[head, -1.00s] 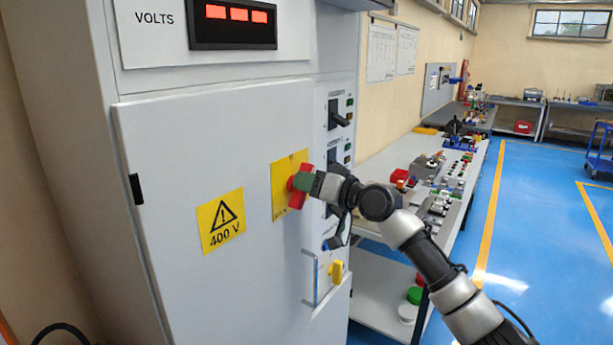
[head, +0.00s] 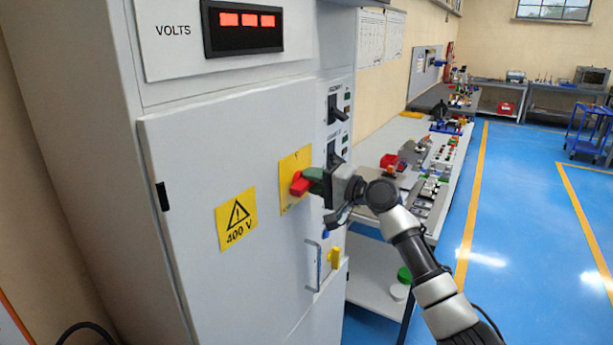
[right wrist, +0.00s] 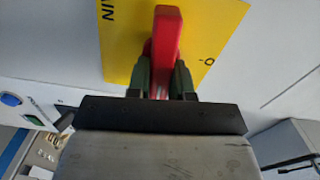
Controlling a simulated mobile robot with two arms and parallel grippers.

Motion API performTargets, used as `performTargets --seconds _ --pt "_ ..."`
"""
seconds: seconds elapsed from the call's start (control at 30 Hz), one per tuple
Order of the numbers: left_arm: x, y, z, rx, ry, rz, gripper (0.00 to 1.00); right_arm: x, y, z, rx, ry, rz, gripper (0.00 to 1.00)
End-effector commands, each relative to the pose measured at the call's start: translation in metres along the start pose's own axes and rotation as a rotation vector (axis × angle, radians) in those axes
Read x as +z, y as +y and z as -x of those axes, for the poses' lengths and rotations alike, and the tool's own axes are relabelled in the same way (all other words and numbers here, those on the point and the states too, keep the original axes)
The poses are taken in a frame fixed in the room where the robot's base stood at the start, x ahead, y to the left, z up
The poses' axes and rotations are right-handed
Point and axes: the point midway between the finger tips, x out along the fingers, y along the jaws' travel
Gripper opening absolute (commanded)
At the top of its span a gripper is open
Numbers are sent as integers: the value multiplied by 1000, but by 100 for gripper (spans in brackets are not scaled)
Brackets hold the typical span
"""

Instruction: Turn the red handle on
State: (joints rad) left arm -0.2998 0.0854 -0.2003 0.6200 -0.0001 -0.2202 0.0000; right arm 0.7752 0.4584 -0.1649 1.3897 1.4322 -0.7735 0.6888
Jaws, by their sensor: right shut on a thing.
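The red handle (head: 299,184) sits on a yellow plate (head: 291,163) on the front of a grey cabinet. My right gripper (head: 313,180) reaches it from the right, with its green fingers shut on the handle. In the right wrist view the handle (right wrist: 166,38) stands between the two green fingers (right wrist: 161,78), one on each side. It lies across the plate, at the level of the "O" mark or near it. The fingers and palm hide the handle's near end. My left gripper is not in view.
Below the handle are a door pull (head: 313,265) and a yellow knob (head: 335,258). Black switches (head: 337,108) are on the panel to the right. A workbench (head: 455,150) with parts runs along the wall. The blue floor (head: 520,220) is clear.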

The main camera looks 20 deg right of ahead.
Motion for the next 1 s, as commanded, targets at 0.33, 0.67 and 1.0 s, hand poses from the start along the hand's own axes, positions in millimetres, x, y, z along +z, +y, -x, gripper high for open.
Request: performTargets --seconds 0.33,0.67,1.0 --pt "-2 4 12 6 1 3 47 0 1 0 0 -2 -132 0" --pt "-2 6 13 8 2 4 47 0 2 0 -1 -3 -158 0" --pt "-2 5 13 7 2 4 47 0 2 0 -1 -2 -158 41"
